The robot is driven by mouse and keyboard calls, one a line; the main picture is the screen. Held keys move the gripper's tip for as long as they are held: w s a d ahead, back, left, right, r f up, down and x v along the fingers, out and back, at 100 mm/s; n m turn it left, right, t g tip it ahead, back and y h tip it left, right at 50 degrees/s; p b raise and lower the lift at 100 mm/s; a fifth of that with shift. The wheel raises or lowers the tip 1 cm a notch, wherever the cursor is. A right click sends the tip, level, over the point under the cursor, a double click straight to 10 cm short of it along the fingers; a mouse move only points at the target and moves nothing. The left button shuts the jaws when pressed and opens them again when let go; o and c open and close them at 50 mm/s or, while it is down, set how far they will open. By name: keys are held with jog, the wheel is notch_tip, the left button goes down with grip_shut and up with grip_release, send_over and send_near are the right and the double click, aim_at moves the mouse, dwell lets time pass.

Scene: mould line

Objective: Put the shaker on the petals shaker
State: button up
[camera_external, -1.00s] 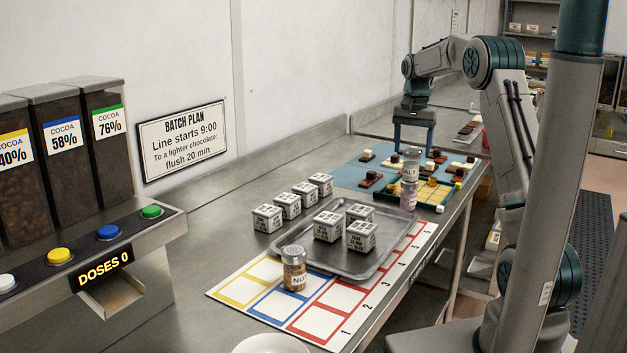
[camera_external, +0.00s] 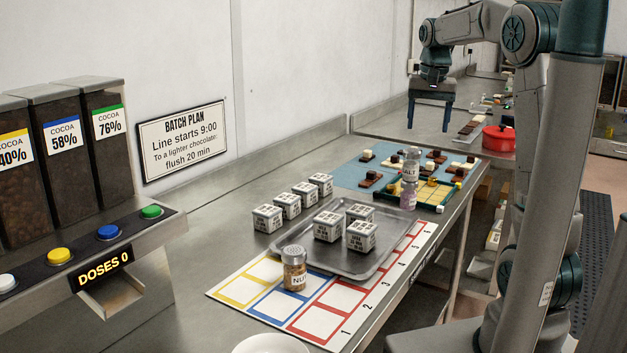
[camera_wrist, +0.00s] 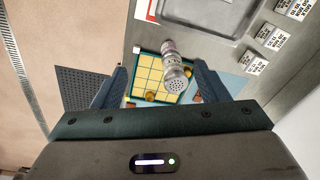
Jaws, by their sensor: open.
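A salt shaker (camera_external: 410,164) with a grey cap and white label stands upright on top of a pinkish shaker (camera_external: 409,194), likely the petals shaker; its label is not readable. The two touch in one stack beside the tray, near the game board. In the wrist view the salt shaker's holed cap (camera_wrist: 174,84) faces me, with the lower shaker (camera_wrist: 169,48) partly hidden behind it. My gripper (camera_external: 430,127) is open and empty, above and behind the stack. Its fingers also show spread in the wrist view (camera_wrist: 160,72), apart from the shakers.
A nut shaker (camera_external: 294,272) stands on the coloured numbered mat (camera_external: 325,318). A metal tray (camera_external: 362,272) holds several labelled cubes, with more beside it. A yellow grid board (camera_wrist: 146,78) and blue mat (camera_external: 346,174) with chocolate pieces lie behind. A red pot (camera_external: 499,138) stands farther back.

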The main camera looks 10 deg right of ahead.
jog(key=s+a+f+n+t, duration=0.1)
jog(key=s+f, duration=0.3)
jog(key=s, duration=0.8)
jog(key=s+f+n+t, duration=0.1)
jog(key=s+f+n, duration=0.3)
jog(key=s, duration=0.8)
jog(key=shift+s+a+f, duration=0.25)
jog(key=shift+a+f, duration=0.1)
jog(key=shift+f, duration=0.1)
